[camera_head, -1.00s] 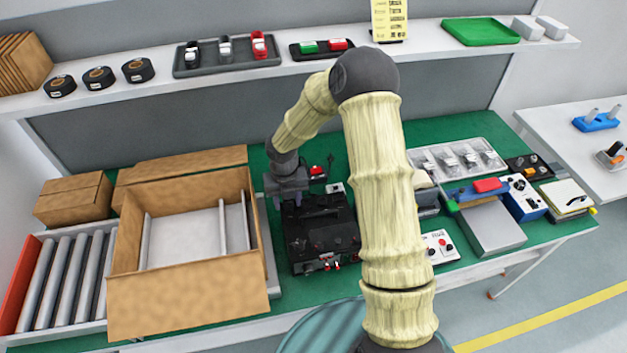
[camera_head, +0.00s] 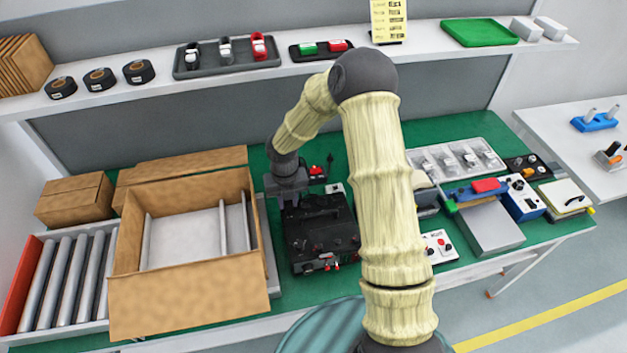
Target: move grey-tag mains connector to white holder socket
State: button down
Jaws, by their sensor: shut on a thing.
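My gripper (camera_head: 288,203) points down at the back left of a black machine (camera_head: 318,240) on the green bench. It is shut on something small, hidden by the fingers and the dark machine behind. I cannot make out a grey tag or confirm that this is the mains connector. A small white block (camera_head: 335,189) sits just right of the gripper, behind the machine; I cannot tell whether it is the white holder socket. A small black and red item (camera_head: 317,171) stands behind it.
An open cardboard box (camera_head: 185,295) stands left of the machine, close to the gripper. My arm crosses the middle and hides part of the bench. A white control box with buttons (camera_head: 438,246) and a clear tray (camera_head: 457,158) lie to the right. A shelf (camera_head: 400,58) runs above.

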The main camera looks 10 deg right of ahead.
jog(key=shift+r, duration=0.2)
jog(key=shift+r+p, duration=1.45)
jog(key=shift+p, duration=0.45)
